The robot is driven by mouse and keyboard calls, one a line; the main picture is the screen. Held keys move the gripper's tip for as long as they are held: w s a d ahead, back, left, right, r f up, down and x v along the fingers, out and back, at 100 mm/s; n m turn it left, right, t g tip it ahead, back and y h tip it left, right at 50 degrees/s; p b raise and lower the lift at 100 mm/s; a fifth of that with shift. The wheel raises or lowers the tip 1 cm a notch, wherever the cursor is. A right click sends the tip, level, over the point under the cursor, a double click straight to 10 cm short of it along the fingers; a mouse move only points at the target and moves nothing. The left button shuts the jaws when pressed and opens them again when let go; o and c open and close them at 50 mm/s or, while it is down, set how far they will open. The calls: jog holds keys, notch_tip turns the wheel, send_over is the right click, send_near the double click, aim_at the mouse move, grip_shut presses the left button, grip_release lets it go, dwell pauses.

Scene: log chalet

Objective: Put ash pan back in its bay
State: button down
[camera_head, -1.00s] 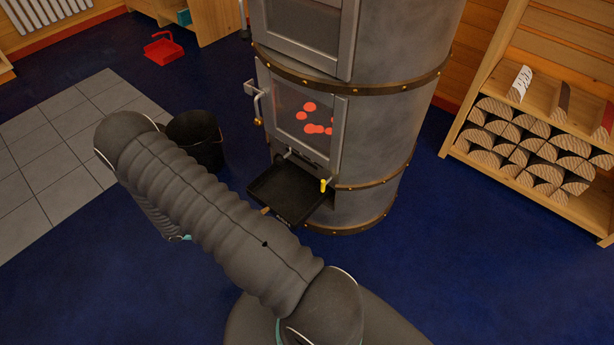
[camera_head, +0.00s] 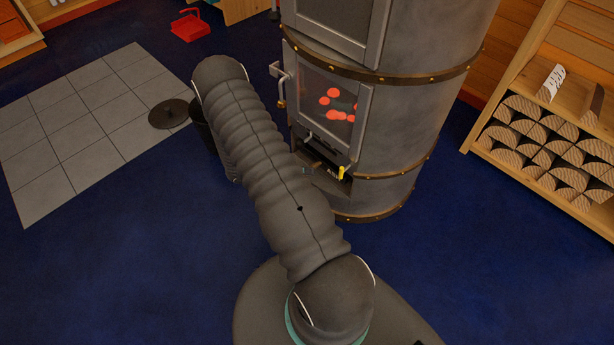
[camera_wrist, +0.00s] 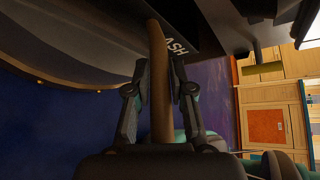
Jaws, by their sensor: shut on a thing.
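The stove (camera_head: 415,120) stands right of my arm in the head view, with glowing coals behind its door glass. My gripper (camera_wrist: 158,85) is shut around this handle. In the head view my arm hides most of the gripper.
A dark bucket (camera_head: 197,117) is mostly behind my arm, with a round dark lid (camera_head: 169,113) beside it on the tiles. A red dustpan (camera_head: 189,28) lies farther back. A firewood rack (camera_head: 550,110) stands at the right. Blue floor is clear in front of the stove.

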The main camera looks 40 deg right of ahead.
jog(key=shift+d+f, duration=0.15)
jog(key=shift+f, duration=0.75)
jog(key=shift+d+f, duration=0.1)
jog(key=shift+f, duration=0.75)
jog(key=shift+f, duration=0.15)
jog(key=c, duration=1)
grip_release()
